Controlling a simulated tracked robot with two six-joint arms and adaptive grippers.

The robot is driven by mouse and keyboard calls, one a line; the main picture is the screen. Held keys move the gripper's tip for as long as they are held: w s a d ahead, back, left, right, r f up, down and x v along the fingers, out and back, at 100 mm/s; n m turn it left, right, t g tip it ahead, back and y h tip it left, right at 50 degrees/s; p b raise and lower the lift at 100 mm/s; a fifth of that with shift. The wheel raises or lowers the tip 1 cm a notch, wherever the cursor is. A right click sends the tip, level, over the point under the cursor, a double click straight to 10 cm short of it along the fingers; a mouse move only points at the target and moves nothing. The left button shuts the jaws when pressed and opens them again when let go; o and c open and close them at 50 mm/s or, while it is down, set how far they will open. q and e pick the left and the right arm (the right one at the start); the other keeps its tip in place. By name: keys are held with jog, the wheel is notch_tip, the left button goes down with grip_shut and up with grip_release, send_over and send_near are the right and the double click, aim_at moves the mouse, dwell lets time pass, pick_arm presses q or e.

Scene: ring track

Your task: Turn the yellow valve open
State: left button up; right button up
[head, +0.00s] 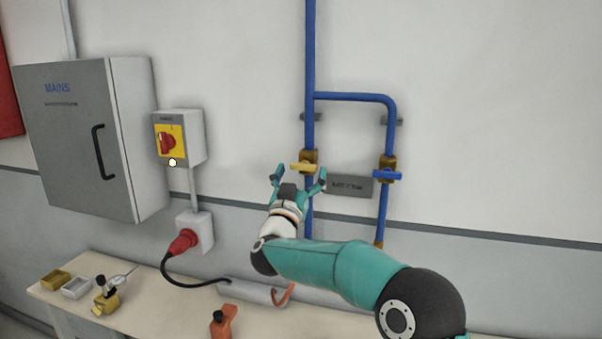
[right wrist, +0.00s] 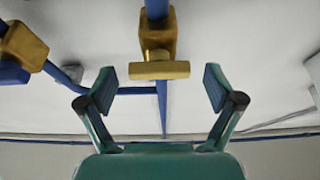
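The yellow valve handle (head: 303,168) sits on a brass valve body (head: 309,156) on the left vertical blue pipe. Its lever lies crosswise to the pipe. In the right wrist view the yellow handle (right wrist: 159,70) is ahead, centred in the gap between the fingers. My right gripper (head: 299,179) is open just below and in front of the handle. In the right wrist view my right gripper's fingertips (right wrist: 159,88) stand apart on either side of the handle, not visibly touching it. My left gripper is not in view.
A second valve with a blue handle (head: 387,175) is on the right pipe branch. A grey label plate (head: 350,187) is between the pipes. A red rotary switch (head: 167,143) and a grey mains cabinet (head: 80,140) are at left. Below is a workbench (head: 150,310) with small items.

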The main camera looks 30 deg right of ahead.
jog(key=c, duration=1.1)
jog(key=shift+o, duration=0.2)
